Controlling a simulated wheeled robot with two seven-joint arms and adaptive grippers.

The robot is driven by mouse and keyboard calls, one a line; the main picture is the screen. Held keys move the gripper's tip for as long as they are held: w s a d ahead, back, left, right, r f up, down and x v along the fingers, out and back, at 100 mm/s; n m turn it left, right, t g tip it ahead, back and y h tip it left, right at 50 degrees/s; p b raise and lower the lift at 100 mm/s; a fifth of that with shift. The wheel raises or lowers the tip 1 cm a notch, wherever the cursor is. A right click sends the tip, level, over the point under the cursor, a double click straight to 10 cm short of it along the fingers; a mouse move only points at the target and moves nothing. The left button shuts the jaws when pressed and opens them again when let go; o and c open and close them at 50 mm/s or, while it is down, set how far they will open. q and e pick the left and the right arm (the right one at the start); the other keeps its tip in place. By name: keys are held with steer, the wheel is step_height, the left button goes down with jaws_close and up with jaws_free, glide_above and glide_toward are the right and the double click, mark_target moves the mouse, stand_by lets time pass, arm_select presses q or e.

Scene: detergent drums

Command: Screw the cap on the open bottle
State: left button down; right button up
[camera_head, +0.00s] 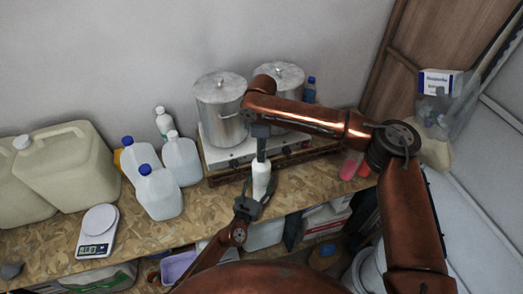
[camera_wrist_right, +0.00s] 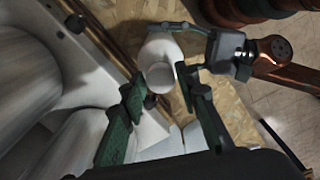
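The white bottle (camera_head: 261,182) stands upright near the front edge of the chipboard worktop (camera_head: 130,232). My left gripper (camera_head: 252,205) has its fingers around the bottle's lower part; in the right wrist view a dark finger lies against the bottle (camera_wrist_right: 158,47). My right gripper (camera_head: 261,158) points down right over the bottle's top. In the right wrist view its green fingers (camera_wrist_right: 162,82) sit on both sides of a small round white cap (camera_wrist_right: 160,77) and seem to touch it. The cap lines up with the bottle's neck; I cannot tell whether it is seated.
Two metal pots (camera_head: 221,108) (camera_head: 281,82) stand on a white stove (camera_head: 235,152) behind the bottle. White jugs with blue caps (camera_head: 160,193), beige canisters (camera_head: 70,170) and a scale (camera_head: 98,231) stand to the left. A pink item (camera_head: 350,166) is to the right.

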jaws_close()
steer(key=o, duration=0.5)
jaws_free()
step_height(320, 180, up, 12)
stand_by(0.4)
arm_select(q)
steer(key=c, duration=0.8)
jaws_free()
